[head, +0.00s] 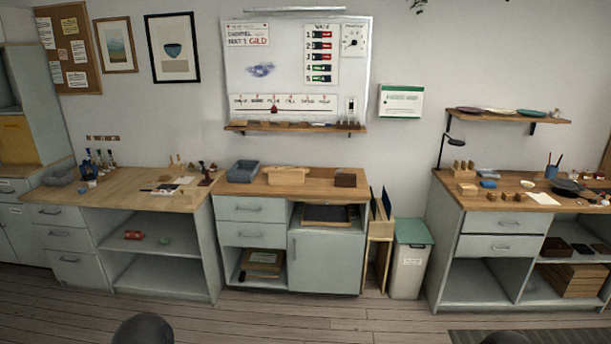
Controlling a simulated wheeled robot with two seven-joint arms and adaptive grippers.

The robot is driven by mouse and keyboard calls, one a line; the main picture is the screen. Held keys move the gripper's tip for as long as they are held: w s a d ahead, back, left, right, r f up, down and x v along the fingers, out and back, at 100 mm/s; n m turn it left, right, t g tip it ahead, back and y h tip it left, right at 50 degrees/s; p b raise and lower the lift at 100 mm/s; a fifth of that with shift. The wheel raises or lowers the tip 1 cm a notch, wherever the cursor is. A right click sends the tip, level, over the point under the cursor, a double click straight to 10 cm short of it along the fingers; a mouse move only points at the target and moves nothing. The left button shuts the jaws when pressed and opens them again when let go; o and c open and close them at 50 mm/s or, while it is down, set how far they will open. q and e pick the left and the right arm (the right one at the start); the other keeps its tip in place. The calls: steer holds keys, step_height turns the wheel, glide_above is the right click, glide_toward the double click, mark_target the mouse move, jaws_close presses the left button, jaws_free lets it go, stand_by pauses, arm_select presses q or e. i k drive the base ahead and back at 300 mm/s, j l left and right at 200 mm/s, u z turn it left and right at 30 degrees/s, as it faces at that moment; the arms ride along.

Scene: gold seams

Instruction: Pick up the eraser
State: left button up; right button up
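I cannot tell for sure which thing is the eraser. A whiteboard (290,85) hangs on the wall in the middle, with a blue smudge (261,70) on it. The wooden ledge (290,128) under it bears small things: one near its left end (240,123) and dark blocks near its right end (350,125), all too small to identify. A small blue block (488,184) lies on the right bench. Neither gripper is in view; only dark rounded parts, probably of my arms, show at the bottom edge.
The middle cabinet (240,212) stands below the board, with a grey bin, a wooden box and a brown box on top. The left bench (120,200) and right bench (455,205) hold small tools. A lidded bin (408,270) stands right of the middle cabinet. The wooden floor (270,318) in front is clear.

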mark_target(234, 123)
steer(key=i+j+u, duration=0.25)
steer(key=i, duration=0.75)
steer(key=i+j+u, duration=0.1)
steer(key=i+u, duration=0.15)
steer(key=i, duration=0.7)
steer(key=i+j, duration=0.25)
steer(key=i+j+u, duration=0.15)
steer(key=i+u, duration=0.25)
steer(key=i, duration=0.4)
steer(key=i+u, duration=0.4)
steer(key=i, duration=0.35)
